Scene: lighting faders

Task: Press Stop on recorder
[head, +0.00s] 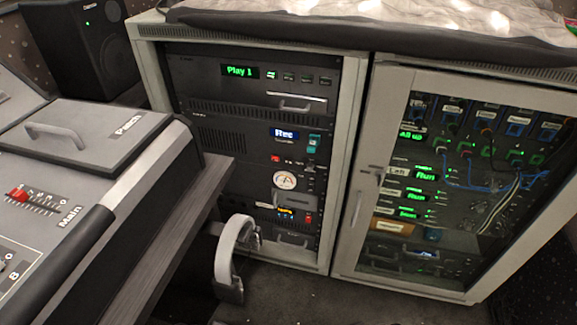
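The recorder (262,139) is a dark unit in the left rack, below the middle of the picture's top half. Its small blue display (284,133) reads "Rec". A red button (275,158) sits below the display, with several small buttons in a row to its right. Their labels are too small to read, so I cannot tell which is Stop. A teal part (314,142) is at the recorder's right end. Neither of my grippers is in view.
The grey rack cabinet (348,150) stands beside a second rack with a framed door (385,130). A mixing desk (150,165) with a wooden edge fills the left. A pale curved object (226,255) stands between desk and rack. Dark floor (320,305) is clear in front.

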